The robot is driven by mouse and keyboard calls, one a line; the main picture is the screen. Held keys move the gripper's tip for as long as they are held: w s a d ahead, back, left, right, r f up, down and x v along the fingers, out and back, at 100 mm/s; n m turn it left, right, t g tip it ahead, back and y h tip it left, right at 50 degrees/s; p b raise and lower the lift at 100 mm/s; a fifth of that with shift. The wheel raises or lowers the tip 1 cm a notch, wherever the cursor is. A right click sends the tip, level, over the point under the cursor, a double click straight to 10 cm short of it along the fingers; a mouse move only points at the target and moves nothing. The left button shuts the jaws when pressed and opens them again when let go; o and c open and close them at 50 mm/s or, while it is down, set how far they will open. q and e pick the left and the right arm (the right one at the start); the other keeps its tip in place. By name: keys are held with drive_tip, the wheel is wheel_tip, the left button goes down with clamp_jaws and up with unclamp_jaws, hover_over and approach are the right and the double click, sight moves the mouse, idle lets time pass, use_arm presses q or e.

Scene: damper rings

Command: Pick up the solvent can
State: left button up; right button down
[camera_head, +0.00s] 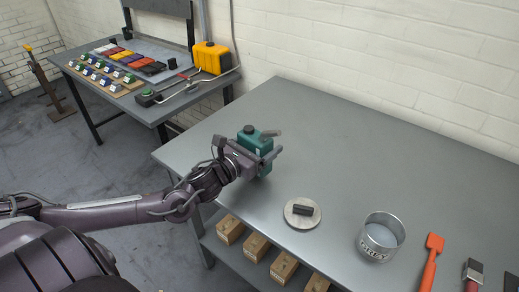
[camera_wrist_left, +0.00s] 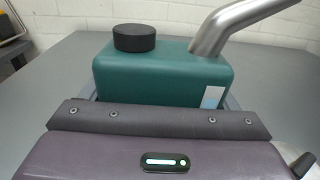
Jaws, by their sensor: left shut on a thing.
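The solvent can is a teal-green box-shaped can (camera_head: 256,141) with a black cap and a grey metal spout. It is upright at the left end of the grey table (camera_head: 330,130). My left gripper (camera_head: 262,158) is shut on the can, with its fingers along the can's sides. In the left wrist view the can (camera_wrist_left: 160,75) fills the middle behind the gripper body, with its cap at left and spout at right. My right gripper is not in view.
Wooden boxes (camera_head: 256,246) sit on the shelf below. The table's back middle is clear.

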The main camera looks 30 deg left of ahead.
use_arm(q)
wheel_tip(320, 180, up, 10)
drive_tip(key=p, duration=0.2)
drive_tip(key=shift+d+r+p, duration=0.1)
drive_tip(key=shift+r+p, duration=0.15)
drive_tip(key=shift+p, duration=0.05)
wheel_tip(320, 180, up, 8)
drive_tip(key=p, duration=0.6)
drive_tip(key=shift+f, duration=0.25)
